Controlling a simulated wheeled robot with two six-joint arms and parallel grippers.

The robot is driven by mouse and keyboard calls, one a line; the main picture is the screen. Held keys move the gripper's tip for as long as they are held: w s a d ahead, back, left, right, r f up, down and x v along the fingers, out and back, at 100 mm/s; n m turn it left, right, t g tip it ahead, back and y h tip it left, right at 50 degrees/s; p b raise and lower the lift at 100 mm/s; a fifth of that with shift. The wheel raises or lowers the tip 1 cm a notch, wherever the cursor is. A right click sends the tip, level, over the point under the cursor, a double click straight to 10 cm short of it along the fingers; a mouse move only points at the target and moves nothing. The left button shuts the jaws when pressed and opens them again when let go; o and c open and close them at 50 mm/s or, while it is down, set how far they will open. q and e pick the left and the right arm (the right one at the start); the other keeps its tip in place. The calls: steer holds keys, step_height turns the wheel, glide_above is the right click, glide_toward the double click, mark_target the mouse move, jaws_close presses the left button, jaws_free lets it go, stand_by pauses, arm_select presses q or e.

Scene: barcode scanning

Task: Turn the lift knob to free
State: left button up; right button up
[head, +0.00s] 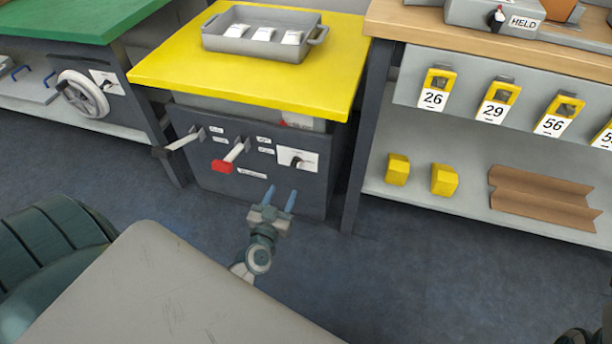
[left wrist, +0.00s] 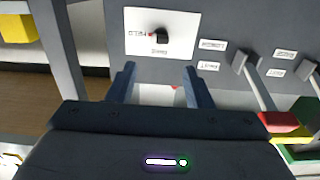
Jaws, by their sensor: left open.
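A small black knob (head: 297,160) sits on a white plate at the right of the dark panel under the yellow table. In the left wrist view the knob (left wrist: 161,36) is near the top, with an upside-down label that seems to read HELD beside it and smaller text below. My left gripper (head: 280,193) is open and empty, below and in front of the panel. In the left wrist view its fingers (left wrist: 158,76) point towards the plate, apart from the knob. My right gripper is not clearly in view.
Left of the knob, a black-ended lever (head: 178,143) and a red-ended lever (head: 226,163) stick out from the panel. A grey tray (head: 255,45) stands on the yellow table (head: 170,75). Another knob (head: 496,18), labelled HELD, is at the upper right. Floor before the panel is clear.

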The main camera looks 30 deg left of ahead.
mark_target(294, 166)
arm_select(q)
steer(key=b+x, duration=0.1)
steer(key=x, duration=0.9)
steer(key=shift+w, duration=0.1)
steer(key=c, duration=1)
